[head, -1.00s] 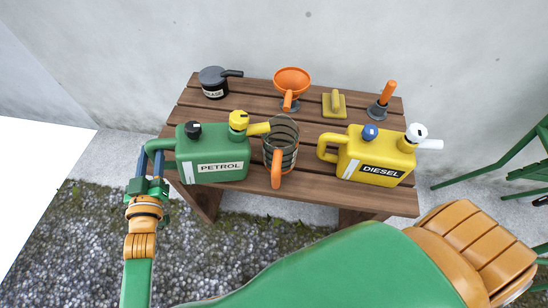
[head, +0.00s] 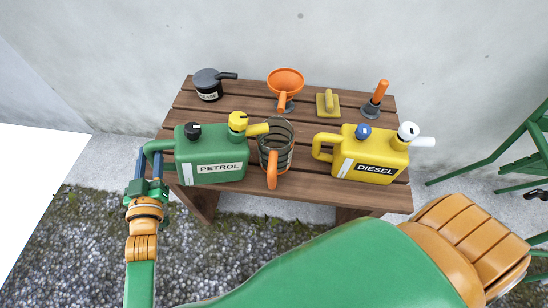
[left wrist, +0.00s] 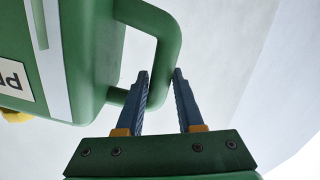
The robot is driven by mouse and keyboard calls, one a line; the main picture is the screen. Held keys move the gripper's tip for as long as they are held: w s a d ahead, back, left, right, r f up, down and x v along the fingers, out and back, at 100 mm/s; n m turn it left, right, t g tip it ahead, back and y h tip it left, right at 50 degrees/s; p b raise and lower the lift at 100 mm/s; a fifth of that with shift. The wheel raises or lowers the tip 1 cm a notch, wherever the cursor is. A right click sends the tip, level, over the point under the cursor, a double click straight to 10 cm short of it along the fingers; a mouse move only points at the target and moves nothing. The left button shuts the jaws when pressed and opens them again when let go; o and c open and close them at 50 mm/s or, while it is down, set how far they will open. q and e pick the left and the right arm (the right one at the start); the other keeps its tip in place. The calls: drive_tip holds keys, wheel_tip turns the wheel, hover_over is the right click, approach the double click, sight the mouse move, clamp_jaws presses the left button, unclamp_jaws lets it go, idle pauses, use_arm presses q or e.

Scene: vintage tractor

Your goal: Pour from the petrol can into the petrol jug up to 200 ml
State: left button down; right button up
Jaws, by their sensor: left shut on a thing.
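The green petrol can (head: 212,150) with a black cap and a yellow cap and spout (head: 250,127) stands about upright at the left of the table. Whether its base touches the wood is unclear. The petrol jug (head: 277,137), see-through with dark markings and an orange handle, stands just right of it. The spout tip overlaps the jug's upper left side in the head view. My left gripper (head: 147,191) is shut on the can's handle, which also shows in the left wrist view (left wrist: 168,45) between the fingers (left wrist: 163,72). The jug's contents cannot be made out. My right gripper is out of view.
A yellow diesel can (head: 350,165) stands right of the jug. Behind are a dark grease pot (head: 208,92), an orange funnel (head: 286,80), a yellow block (head: 328,108) and an orange-handled tool (head: 376,97). The wooden table (head: 240,94) stands against a pale wall. A green chair (head: 500,150) is right.

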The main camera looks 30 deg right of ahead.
sight(142, 145)
use_arm(q)
drive_tip(key=shift+m, duration=0.8)
drive_tip(key=shift+r+p, duration=2.1)
drive_tip(key=shift+r, duration=0.15)
drive_tip(key=shift+d+r, duration=0.1)
drive_tip(key=shift+r, duration=0.05)
drive_tip(key=shift+r+p, duration=0.3)
drive_tip(key=shift+p, duration=0.25)
drive_tip(key=shift+r+m+p, duration=0.3)
drive_tip(key=shift+r+p, duration=0.1)
drive_tip(key=shift+d+r+p, duration=0.1)
drive_tip(key=shift+r+p, duration=0.15)
drive_tip(key=shift+p, duration=0.05)
drive_tip(key=shift+r, duration=0.1)
idle(1.9)
drive_tip(key=shift+d+r+m+p, duration=0.1)
drive_tip(key=shift+r+m+p, duration=0.2)
drive_tip(key=shift+p, duration=0.15)
drive_tip(key=shift+r, duration=0.15)
idle(1.0)
